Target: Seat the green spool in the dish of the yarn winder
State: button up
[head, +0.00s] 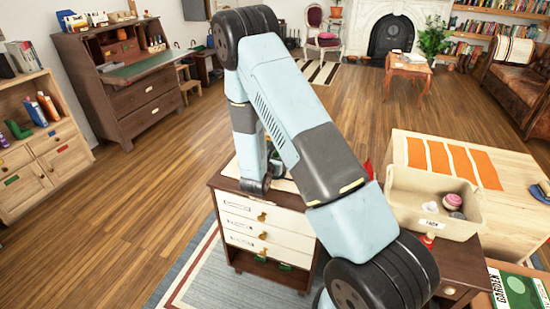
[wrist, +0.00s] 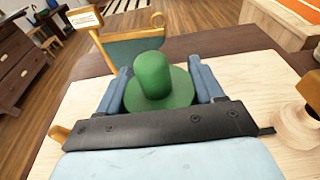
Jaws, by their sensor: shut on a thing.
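In the wrist view the green spool (wrist: 153,75), with a rounded post and a wide round flange, is between the two blue-grey fingers of my gripper (wrist: 160,88). The gripper is shut on it, with the flange between the fingers. A pale wooden board (wrist: 245,75) lies below. Beyond the spool is a teal panel with a wooden edge (wrist: 138,52) and a curled golden piece. I cannot tell whether these belong to the yarn winder, and I cannot make out its dish.
A turned wooden piece (wrist: 298,122) stands at the wrist view's right. A small card (wrist: 84,18) stands at its upper left.

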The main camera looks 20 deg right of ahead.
jog(key=o, duration=1.1)
jog(key=shift+c, duration=0.2)
jog(key=v, duration=1.2)
jog(key=s+d+r+m+g+h, duration=0.1)
jog(key=s+d+r+m+g, duration=0.45)
jog(key=d+r+m, duration=0.35)
jog(key=s+d+r+m+g+h, duration=0.2)
jog(key=s+d+r+m+g, duration=0.4)
jog(key=r, duration=0.5)
jog(key=s+a+r+m+t+y, duration=0.2)
jog(key=s+a+r+m+y, duration=0.2)
jog(key=s+r+m+y, duration=0.2)
jog(key=s+a+r+m+t+y, duration=0.2)
jog(key=s+a+r+m+y, duration=0.3)
jog(key=s+r, duration=0.4)
jog(key=s+m+y, duration=0.1)
jog(key=s+m, duration=0.1)
jog(key=shift+m, duration=0.3)
